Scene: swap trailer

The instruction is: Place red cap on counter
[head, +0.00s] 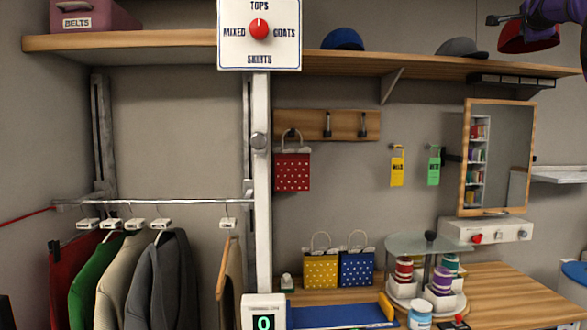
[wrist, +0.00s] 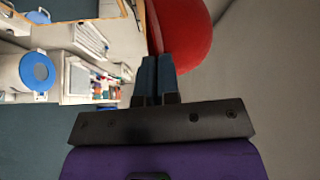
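The red cap (head: 527,38) is at the top right in the head view, tilted, just above the right end of the wall shelf. My gripper (head: 510,18) is right at its upper side, partly in front of it. In the wrist view the red cap (wrist: 187,30) fills the top middle, beyond my fingertips (wrist: 156,62). The fingers are nearly together, with the cap's thin edge running in between them. The wooden counter (head: 515,292) lies at the lower right of the head view, with a bare stretch at its right.
A blue cap (head: 343,39) and a grey cap (head: 461,47) sit on the shelf (head: 400,65). A framed mirror (head: 497,157) and a white knob box (head: 487,232) are above the counter. A round-topped spool stand (head: 425,243), jars and patterned bags (head: 356,268) crowd the counter's left.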

